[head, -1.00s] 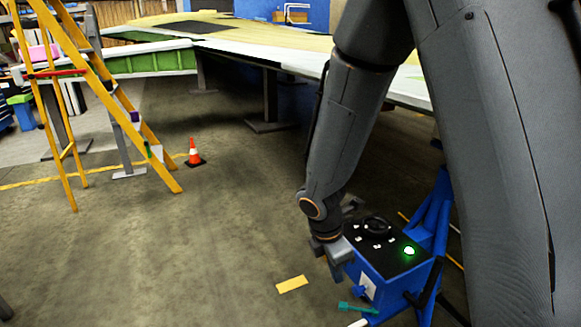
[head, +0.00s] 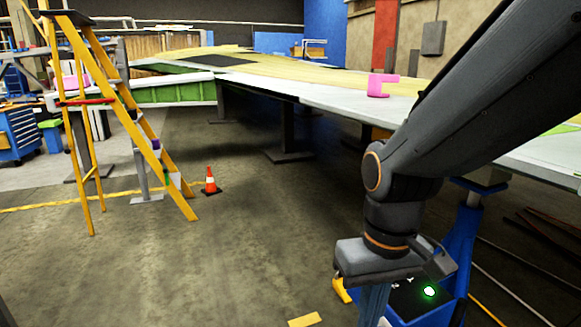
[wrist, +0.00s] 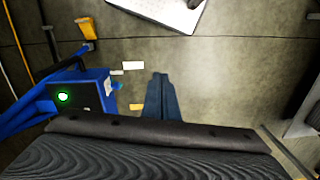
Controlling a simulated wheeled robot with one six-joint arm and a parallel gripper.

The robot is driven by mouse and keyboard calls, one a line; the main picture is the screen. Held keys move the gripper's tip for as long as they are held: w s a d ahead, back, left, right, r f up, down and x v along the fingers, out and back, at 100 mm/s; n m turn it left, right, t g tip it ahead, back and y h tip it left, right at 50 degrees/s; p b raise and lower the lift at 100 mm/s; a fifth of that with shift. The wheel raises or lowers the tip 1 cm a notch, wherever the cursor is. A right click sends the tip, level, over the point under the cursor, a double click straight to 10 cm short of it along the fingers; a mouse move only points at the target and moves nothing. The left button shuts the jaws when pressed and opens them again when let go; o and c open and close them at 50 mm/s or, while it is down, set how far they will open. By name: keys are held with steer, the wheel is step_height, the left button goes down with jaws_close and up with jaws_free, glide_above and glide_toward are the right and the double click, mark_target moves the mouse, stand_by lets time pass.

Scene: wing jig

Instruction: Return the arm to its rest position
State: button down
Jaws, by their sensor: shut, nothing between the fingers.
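My arm comes in from the right of the head view, with its forearm raised and the wrist bent down. My gripper (head: 374,304) points down in front of the blue control box (head: 430,312), which has a lit green light on its dark top. The gripper hides part of the box, and the fingertips are cut off by the frame's lower edge. In the wrist view my gripper (wrist: 160,80) shows its fingers together and empty over bare floor. The blue box (wrist: 92,88) stands to their left there, apart from them.
The wing (head: 330,98) spans the back on stands, with a pink bracket (head: 378,86) on it. A yellow ladder (head: 125,95) and an orange cone (head: 211,181) stand left. A yellow floor patch (head: 305,320) lies near the box. The middle floor is clear.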

steer(key=d+r+m+p, duration=0.2)
steer(key=d+r+p, duration=0.5)
steer(key=p, duration=0.6)
steer(key=shift+s+p, duration=0.35)
steer(key=shift+s, duration=0.05)
steer(key=shift+r, duration=0.1)
